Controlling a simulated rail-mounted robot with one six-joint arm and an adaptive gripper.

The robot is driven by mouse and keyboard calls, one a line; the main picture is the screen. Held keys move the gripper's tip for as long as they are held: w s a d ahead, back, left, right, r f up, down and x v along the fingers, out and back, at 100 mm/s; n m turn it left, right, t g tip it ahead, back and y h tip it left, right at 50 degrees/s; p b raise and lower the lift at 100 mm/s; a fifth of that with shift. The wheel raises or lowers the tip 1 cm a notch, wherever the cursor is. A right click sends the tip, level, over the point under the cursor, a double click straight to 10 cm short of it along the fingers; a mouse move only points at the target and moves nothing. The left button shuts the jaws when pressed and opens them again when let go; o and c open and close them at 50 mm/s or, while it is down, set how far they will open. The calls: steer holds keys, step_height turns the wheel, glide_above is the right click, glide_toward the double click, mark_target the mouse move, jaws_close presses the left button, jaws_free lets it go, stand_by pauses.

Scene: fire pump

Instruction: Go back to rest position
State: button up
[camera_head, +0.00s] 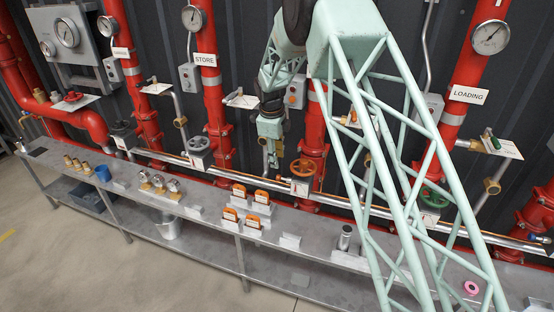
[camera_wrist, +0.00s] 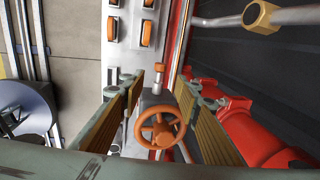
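My arm is the pale green lattice in the camera_head view, reaching down to my gripper (camera_head: 271,158) in front of the red pipes. In the camera_wrist view my gripper (camera_wrist: 163,105) is open, with its two ribbed fingers wide apart and nothing held between them. An orange handwheel (camera_wrist: 160,128) appears between the fingers, apparently beyond them; I cannot tell the gap. In the camera_head view an orange handwheel (camera_head: 304,169) sits on a red pipe, just right of my gripper.
A metal bench (camera_head: 215,222) runs along the wall, carrying orange-and-white parts (camera_head: 239,191), brass fittings (camera_head: 77,165) and a pink ring (camera_head: 471,288). Red vertical pipes (camera_head: 215,110) with gauges (camera_head: 490,37) stand behind. The floor (camera_head: 60,265) in front is clear.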

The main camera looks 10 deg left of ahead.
steer(key=shift+r, duration=0.1)
